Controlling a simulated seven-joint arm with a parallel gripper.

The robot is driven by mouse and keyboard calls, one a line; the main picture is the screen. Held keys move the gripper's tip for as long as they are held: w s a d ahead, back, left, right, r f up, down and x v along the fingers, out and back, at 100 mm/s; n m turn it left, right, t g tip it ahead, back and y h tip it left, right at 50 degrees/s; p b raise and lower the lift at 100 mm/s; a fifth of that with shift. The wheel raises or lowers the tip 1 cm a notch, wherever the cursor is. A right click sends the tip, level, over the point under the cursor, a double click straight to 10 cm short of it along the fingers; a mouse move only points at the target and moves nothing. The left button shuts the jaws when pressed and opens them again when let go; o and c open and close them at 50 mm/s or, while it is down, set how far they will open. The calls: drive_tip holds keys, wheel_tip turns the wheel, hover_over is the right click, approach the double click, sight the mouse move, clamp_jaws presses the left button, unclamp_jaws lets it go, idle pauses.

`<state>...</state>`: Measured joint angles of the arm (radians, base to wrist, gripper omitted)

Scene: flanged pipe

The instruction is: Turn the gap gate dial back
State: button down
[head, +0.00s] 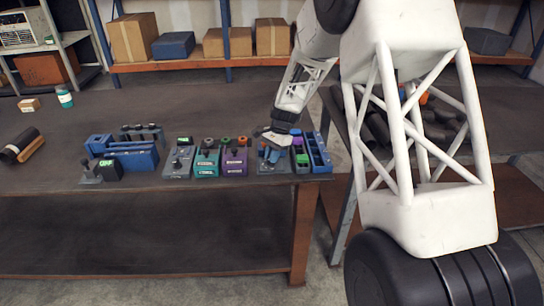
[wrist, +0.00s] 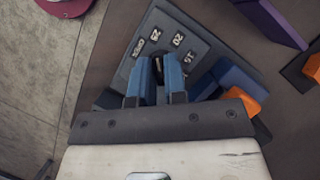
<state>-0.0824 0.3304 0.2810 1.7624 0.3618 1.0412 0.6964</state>
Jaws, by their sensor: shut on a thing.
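The gap gate dial (wrist: 157,68) is a small dark knob, mostly hidden between my fingers in the wrist view. In the head view, my gripper (head: 271,154) is low over the right end of the row of fixtures and hides the dial.
On the bench (head: 140,225), a purple unit (head: 234,162) and a teal unit (head: 207,162) stand left of my gripper. A blue tray (head: 319,153) stands close on its right, near the bench edge. An orange part (wrist: 247,84) lies by a blue block.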

drive_tip(key=shift+f+n, duration=0.1)
drive_tip(key=shift+n, duration=0.6)
drive_tip(key=shift+g, duration=0.3)
drive_tip(key=c, duration=1.2)
unclamp_jaws()
drive_tip(key=shift+o, duration=0.2)
drive_tip(key=v, duration=0.8)
drive_tip(key=shift+a, duration=0.2)
drive_tip(key=shift+s+h, duration=0.15)
drive_tip(key=shift+h, duration=0.15)
